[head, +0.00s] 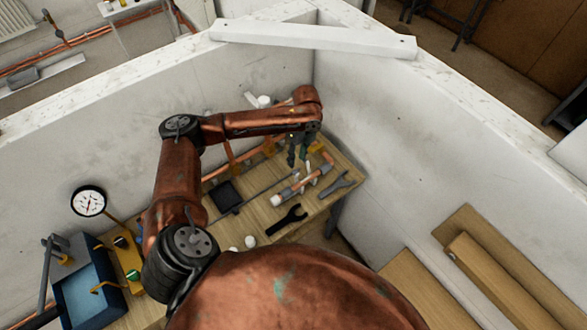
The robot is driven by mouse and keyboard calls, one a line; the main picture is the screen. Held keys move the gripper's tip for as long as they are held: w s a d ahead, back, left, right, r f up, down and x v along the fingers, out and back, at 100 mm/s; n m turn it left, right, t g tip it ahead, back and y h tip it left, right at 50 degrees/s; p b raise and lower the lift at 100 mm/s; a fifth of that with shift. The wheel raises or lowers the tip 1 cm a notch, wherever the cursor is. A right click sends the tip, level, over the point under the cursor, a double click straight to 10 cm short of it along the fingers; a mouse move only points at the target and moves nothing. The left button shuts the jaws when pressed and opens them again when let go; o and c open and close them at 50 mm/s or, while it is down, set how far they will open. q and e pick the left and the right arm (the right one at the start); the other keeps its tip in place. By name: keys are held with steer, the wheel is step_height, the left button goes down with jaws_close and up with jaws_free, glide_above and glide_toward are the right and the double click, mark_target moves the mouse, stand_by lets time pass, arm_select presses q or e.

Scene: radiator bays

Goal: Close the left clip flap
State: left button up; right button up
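My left gripper (298,155) hangs down from the copper-coloured arm over the far end of the wooden workbench. Its two dark fingertips look slightly apart, with nothing visible between them. A copper pipe (222,170) runs low along the back wall behind my arm. Whether any flap is open or shut is too small to tell. My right gripper is not in view.
A gauge (88,201) and a blue tray (88,292) stand left. White walls meet behind the gripper.

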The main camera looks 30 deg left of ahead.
mark_target(295, 174)
arm_select(q)
steer(key=shift+s+a+f, duration=0.1)
steer(key=shift+s+f, duration=0.15)
steer(key=shift+f, duration=1.35)
steer(key=shift+s+f, duration=0.2)
steer(key=shift+f, duration=1.35)
steer(key=shift+c, duration=0.7)
jaws_close()
